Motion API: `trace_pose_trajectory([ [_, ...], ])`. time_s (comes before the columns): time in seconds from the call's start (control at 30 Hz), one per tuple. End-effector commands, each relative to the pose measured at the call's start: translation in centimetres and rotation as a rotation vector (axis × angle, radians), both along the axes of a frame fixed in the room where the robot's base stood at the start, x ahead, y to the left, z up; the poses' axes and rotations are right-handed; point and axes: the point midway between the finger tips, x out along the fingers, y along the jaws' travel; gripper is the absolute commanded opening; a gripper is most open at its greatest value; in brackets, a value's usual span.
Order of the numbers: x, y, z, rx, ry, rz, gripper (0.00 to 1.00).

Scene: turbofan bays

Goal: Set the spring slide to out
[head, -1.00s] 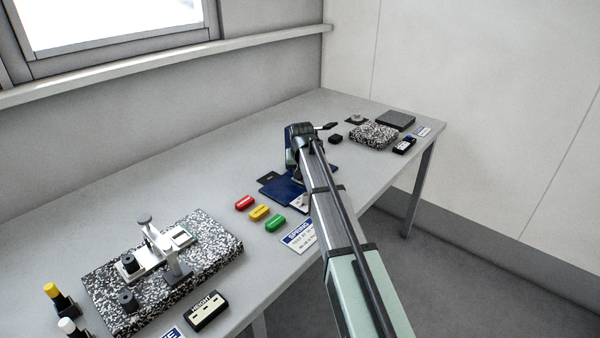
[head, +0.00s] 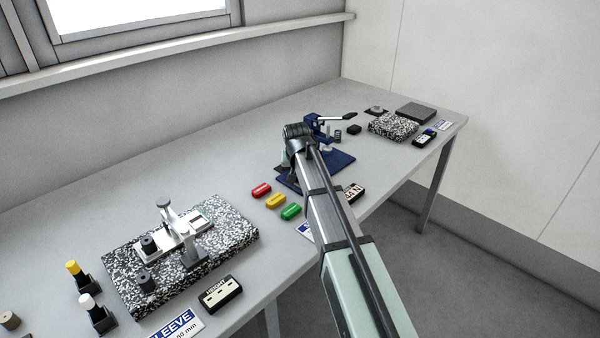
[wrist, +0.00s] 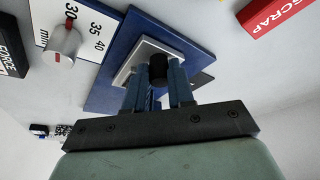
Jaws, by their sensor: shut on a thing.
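In the wrist view my gripper (wrist: 165,82) has its two blue fingers closed around a small black knob (wrist: 158,65). The knob stands on a light grey metal slide plate (wrist: 126,70), which sits on the blue base (wrist: 106,92). The fingers hide part of the plate, so I cannot tell how far it is pulled out. In the head view the blue spring device (head: 341,160) stands on the bench, partly behind my arm. My fingertips and the knob are hidden there.
A red SCRAP block (wrist: 268,28) lies at the right. A speckled slab (head: 115,285) with a gauge is at the left.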

Motion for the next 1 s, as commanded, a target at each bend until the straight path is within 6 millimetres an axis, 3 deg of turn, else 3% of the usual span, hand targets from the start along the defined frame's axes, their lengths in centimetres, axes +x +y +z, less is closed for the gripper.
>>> trace_pose_trajectory([
  [0.07, -0.4, 0.4, -0.1, 0.007, 0.008, 0.006, 0.0],
  [0.1, -0.5, 0.5, -0.1, 0.008, 0.008, 0.008, 0.24],
  [0.2, -0.5, 0.4, -0.1, 0.008, 0.008, 0.007, 0.33],
  [0.63, -0.5, 0.3, 0.6, 0.006, 0.003, 0.005, 0.33],
  [1.0, -2.7, 0.3, 5.8, 0.005, 0.002, 0.005, 0.33],
])
